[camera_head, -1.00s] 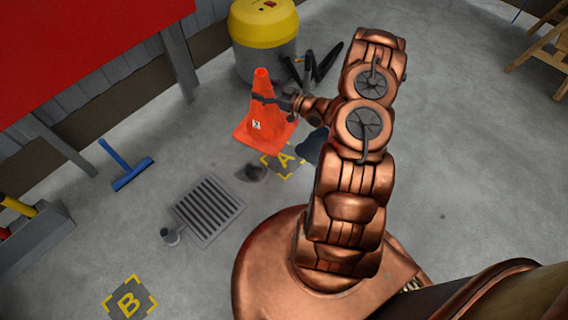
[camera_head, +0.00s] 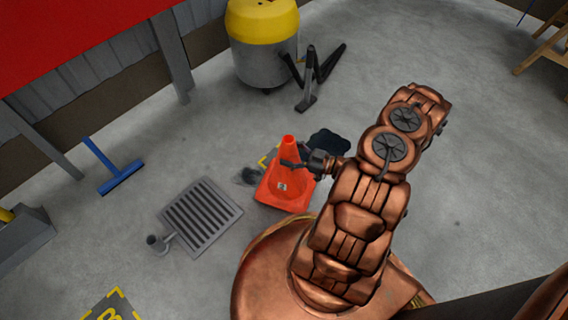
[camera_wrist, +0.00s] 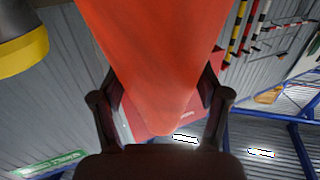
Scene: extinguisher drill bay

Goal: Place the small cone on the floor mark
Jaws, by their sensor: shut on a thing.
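The small orange cone (camera_head: 289,178) is upright in the head view, with a square base and a small white label. My gripper (camera_head: 292,163) is shut on its upper part from the right. In the wrist view the cone (camera_wrist: 160,60) fills the middle between the two dark fingers (camera_wrist: 160,105). Behind the cone, part of a yellow-cornered floor mark (camera_head: 268,157) shows; its letter is hidden. A second mark, B (camera_head: 112,312), is cut off at the bottom left. I cannot tell whether the cone's base touches the floor.
A floor drain grate (camera_head: 201,215) lies left of the cone, with a small grey metal object (camera_head: 157,243) beside it. A dark stain (camera_head: 328,143) lies behind the cone.

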